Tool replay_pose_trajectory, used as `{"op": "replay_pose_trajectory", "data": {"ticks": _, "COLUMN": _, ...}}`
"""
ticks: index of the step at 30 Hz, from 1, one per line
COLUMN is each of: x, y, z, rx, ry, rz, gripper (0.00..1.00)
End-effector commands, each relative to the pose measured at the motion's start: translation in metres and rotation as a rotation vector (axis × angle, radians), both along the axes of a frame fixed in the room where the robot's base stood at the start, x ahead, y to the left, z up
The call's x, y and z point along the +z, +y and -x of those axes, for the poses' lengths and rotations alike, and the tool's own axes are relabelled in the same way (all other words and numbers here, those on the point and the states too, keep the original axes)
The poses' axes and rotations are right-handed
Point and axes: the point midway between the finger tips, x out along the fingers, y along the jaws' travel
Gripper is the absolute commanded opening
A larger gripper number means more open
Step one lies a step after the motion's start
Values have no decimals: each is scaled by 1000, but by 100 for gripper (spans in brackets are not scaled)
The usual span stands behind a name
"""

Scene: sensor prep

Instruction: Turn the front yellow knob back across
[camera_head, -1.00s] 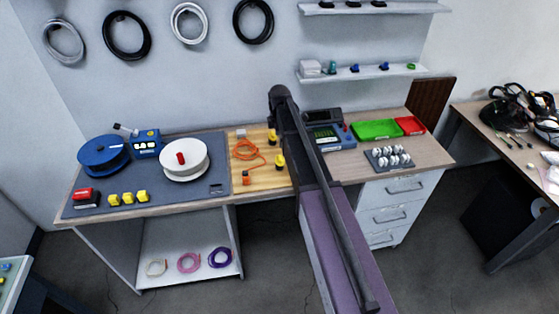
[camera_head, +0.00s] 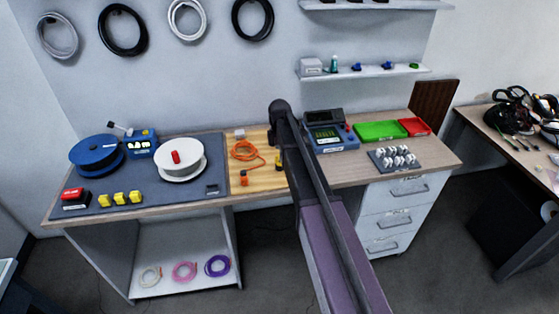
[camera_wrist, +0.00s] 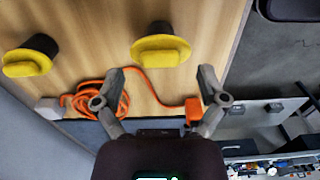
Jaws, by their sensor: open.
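The front yellow knob (camera_wrist: 160,50) stands on a dark round base on the wooden board, in the upper middle of the wrist view. Its grip bar lies nearly level across that picture. In the head view a small part of it (camera_head: 279,162) shows beside my arm. The back yellow knob (camera_wrist: 30,57) is at the left of the wrist view, its bar slightly tilted; my arm hides it in the head view. My gripper (camera_wrist: 161,78) is open and empty, its fingertips apart on either side of the front knob's line, not visibly touching it. My arm hides the gripper in the head view.
An orange cable (camera_wrist: 100,90) with an orange plug (camera_wrist: 193,112) lies on the wooden board (camera_head: 262,180) beside the knobs. A white block (camera_wrist: 48,108) is at its other end. A blue meter (camera_head: 330,137) and green tray (camera_head: 380,131) stand right of my arm.

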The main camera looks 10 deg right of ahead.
Motion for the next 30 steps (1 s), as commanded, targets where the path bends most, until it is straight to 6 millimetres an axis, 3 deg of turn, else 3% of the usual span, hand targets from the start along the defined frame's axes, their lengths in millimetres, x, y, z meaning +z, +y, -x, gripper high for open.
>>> {"op": "replay_pose_trajectory", "data": {"ticks": 6, "x": -13, "y": 0, "z": 0, "rx": 0, "ry": 0, "rz": 0, "gripper": 91}}
{"op": "replay_pose_trajectory", "data": {"ticks": 20, "x": -16, "y": 0, "z": 0, "rx": 0, "ry": 0, "rz": 0, "gripper": 91}}
{"op": "replay_pose_trajectory", "data": {"ticks": 21, "x": -16, "y": 0, "z": 0, "rx": 0, "ry": 0, "rz": 0, "gripper": 88}}
{"op": "replay_pose_trajectory", "data": {"ticks": 23, "x": -16, "y": 0, "z": 0, "rx": 0, "ry": 0, "rz": 0, "gripper": 71}}
{"op": "replay_pose_trajectory", "data": {"ticks": 29, "x": -16, "y": 0, "z": 0, "rx": 0, "ry": 0, "rz": 0, "gripper": 11}}
{"op": "replay_pose_trajectory", "data": {"ticks": 30, "x": -16, "y": 0, "z": 0, "rx": 0, "ry": 0, "rz": 0, "gripper": 9}}
